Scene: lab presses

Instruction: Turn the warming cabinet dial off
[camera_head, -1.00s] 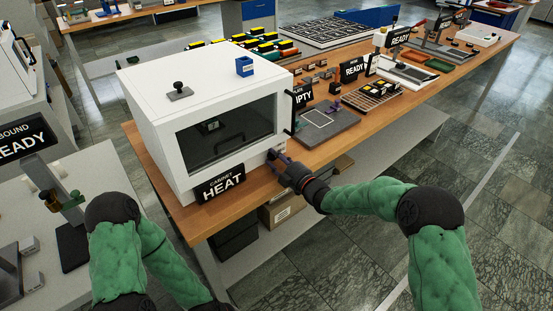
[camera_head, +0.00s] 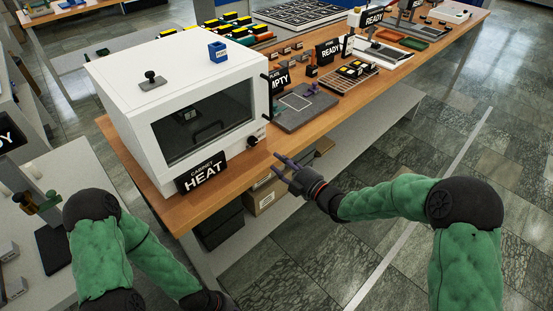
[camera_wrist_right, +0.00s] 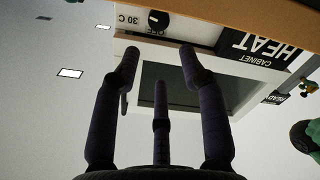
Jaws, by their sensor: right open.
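The warming cabinet (camera_head: 130,85) is a white box with a dark window on the wooden bench. Its black dial (camera_head: 253,141) is at the front's lower right corner. In the right wrist view the dial (camera_wrist_right: 158,21) appears upside down, with "30 C" and "OFF" lettering beside it; I cannot tell where its pointer stands. A sign (camera_head: 202,173) reading "CABINET HEAT" stands at the cabinet's front. My right gripper (camera_head: 278,168) is open and empty, in front of and apart from the dial. My left arm shows at lower left; its gripper is out of frame.
A black door handle (camera_head: 268,97) is on the cabinet's right side. A blue block (camera_head: 217,51) and a black knob sit on top. A grey plate (camera_head: 305,108) and trays lie to the right. Cardboard boxes (camera_head: 268,190) are on the shelf below. Open floor lies in front.

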